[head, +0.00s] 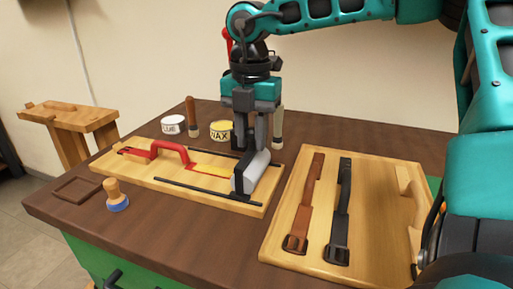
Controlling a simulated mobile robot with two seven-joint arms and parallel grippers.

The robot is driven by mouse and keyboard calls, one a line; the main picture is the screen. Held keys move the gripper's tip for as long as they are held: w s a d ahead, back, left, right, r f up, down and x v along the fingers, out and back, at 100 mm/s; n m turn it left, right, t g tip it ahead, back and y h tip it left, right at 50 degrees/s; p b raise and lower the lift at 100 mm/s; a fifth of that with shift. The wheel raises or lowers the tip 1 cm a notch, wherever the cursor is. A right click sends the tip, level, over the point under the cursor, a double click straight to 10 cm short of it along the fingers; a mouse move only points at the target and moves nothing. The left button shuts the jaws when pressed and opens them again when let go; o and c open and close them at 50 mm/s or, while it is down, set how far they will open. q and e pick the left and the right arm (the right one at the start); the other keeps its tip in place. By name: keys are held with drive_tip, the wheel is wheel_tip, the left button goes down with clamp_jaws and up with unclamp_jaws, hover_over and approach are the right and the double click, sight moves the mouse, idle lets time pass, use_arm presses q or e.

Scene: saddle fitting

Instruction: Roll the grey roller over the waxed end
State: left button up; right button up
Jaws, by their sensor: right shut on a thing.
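The grey roller (250,172) rests on or just above the right part of a light wooden board (140,176). My right gripper (254,138) is above it, pointing down and shut on the roller; its fingers hide part of the grip. The strip's right end is hidden by the roller or gripper. My left gripper is not in view.
Black rods (200,193) lie along the board. Behind it stand a white tin (173,124), a yellow wax tin (221,130) and a wooden-handled tool (193,117). A blue-based stamp (117,197) stands in front. A right-hand board (375,220) holds brown (304,205) and black (341,205) straps.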

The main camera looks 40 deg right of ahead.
drive_tip(key=shift+w+a, duration=0.25)
drive_tip(key=shift+w, duration=0.25)
drive_tip(key=w+a+p, duration=0.3)
drive_tip(key=w+a, duration=0.2)
drive_tip(key=w, duration=0.6)
drive_tip(key=shift+a+r+p, duration=0.15)
drive_tip(key=shift+a+p, duration=0.2)
drive_tip(key=shift+a, duration=0.05)
drive_tip(key=shift+w+a+p, duration=0.2)
drive_tip(key=shift+w+p, duration=0.25)
drive_tip(key=shift+p, duration=0.05)
idle(1.2)
drive_tip(key=shift+o, duration=0.4)
drive_tip(key=shift+w+a, duration=0.1)
